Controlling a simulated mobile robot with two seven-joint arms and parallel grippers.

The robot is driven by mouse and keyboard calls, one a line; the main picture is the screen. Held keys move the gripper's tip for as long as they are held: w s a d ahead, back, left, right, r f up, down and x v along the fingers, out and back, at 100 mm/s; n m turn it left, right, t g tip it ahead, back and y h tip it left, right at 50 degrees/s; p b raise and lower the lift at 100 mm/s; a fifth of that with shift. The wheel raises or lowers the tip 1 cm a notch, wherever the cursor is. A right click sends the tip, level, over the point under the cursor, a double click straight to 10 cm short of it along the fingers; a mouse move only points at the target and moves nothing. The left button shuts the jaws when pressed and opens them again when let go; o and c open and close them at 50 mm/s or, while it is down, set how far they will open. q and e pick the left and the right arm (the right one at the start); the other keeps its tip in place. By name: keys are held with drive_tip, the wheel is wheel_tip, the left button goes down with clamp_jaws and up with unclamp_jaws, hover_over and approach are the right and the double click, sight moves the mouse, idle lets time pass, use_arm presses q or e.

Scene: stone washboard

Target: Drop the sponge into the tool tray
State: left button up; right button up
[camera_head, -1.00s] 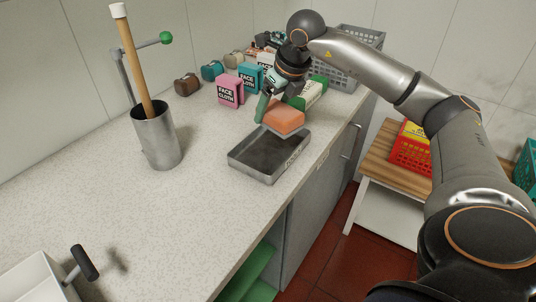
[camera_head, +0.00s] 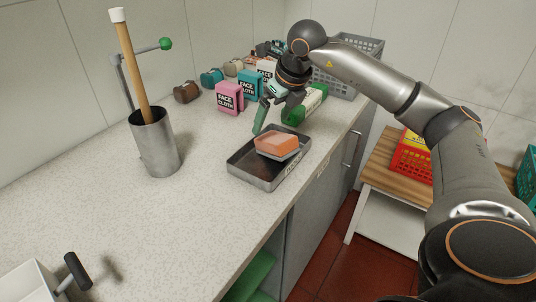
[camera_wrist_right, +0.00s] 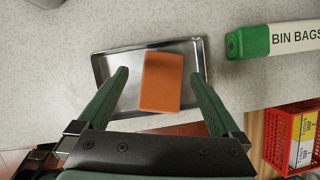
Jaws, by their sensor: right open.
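The orange sponge (camera_head: 277,143) with a pale underside is in the dark metal tool tray (camera_head: 239,171), towards its right side. In the head view it looks tilted; I cannot tell whether it lies flat on the bottom. The right wrist view also shows the sponge (camera_wrist_right: 161,82) inside the tray (camera_wrist_right: 99,72). My right gripper (camera_head: 279,120) is open above the tray. Its green fingers (camera_wrist_right: 160,90) stand apart on either side of the sponge in the wrist view, with gaps to it. My left gripper is not in view.
A green-and-white bin bags roll (camera_head: 310,101) lies just behind the tray. Pink (camera_head: 229,97) and teal (camera_head: 251,86) face cloth boxes stand farther back. A metal cylinder (camera_head: 155,145) holding a wooden handle stands left. The counter's front left is mostly clear.

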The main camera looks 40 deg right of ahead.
drive_tip(key=p+v, duration=0.1)
drive_tip(key=v, duration=1)
drive_tip(key=shift+r, duration=0.25)
drive_tip(key=shift+s, duration=0.15)
